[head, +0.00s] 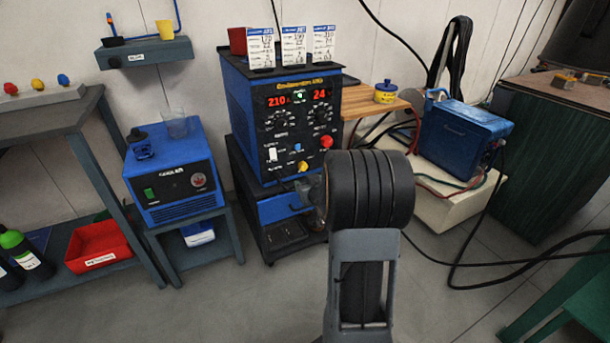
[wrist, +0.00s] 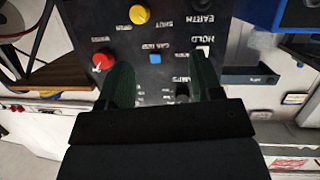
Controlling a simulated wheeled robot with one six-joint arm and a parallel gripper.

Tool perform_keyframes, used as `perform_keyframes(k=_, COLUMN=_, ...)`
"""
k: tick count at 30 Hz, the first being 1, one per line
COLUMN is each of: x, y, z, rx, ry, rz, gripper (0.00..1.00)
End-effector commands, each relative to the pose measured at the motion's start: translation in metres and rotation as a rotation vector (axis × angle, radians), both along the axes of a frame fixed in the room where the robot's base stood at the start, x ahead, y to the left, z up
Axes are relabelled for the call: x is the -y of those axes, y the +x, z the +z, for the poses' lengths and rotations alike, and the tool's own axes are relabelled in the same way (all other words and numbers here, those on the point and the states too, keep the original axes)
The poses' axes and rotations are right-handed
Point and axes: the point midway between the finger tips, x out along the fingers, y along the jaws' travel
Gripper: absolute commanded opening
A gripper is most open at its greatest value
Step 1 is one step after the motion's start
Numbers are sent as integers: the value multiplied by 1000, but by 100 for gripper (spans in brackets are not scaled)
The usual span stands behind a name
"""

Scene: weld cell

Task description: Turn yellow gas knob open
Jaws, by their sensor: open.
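The yellow gas knob (head: 302,166) is low on the black front panel of the blue welding machine (head: 236,105). In the wrist view, which shows the panel upside down, the yellow knob (wrist: 140,14) is at the top edge between the "OPEN" and "SHUT" labels. Its pointer direction is too small to tell. My gripper (wrist: 161,72) is open, its two dark fingers pointing at the panel, with nothing seen held between them. The knob lies beyond the fingertips, apart from them. In the head view my arm hides most of the gripper.
A red knob (wrist: 104,59) and a blue button (wrist: 155,57) are close to the fingers, with a white switch (head: 272,154) nearby. A blue cooler box (head: 172,172) stands left, a blue case (head: 462,135) right. Cables cross the floor at right.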

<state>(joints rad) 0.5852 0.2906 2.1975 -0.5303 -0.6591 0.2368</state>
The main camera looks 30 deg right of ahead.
Motion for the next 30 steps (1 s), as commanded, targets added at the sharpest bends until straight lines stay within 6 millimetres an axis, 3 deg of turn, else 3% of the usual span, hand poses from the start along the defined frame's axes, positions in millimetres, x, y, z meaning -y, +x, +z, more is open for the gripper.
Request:
perform_keyframes(k=1, x=15, y=0, z=-16, rx=50, ry=5, rz=7, gripper=59)
perform_keyframes(k=6, x=42, y=-3, z=-33, rx=214, ry=16, rz=61, gripper=59)
perform_keyframes(k=14, x=55, y=-3, z=-42, rx=320, ry=28, rz=102, gripper=59)
perform_keyframes(k=30, x=67, y=91, z=-44, rx=325, ry=29, rz=104, gripper=59)
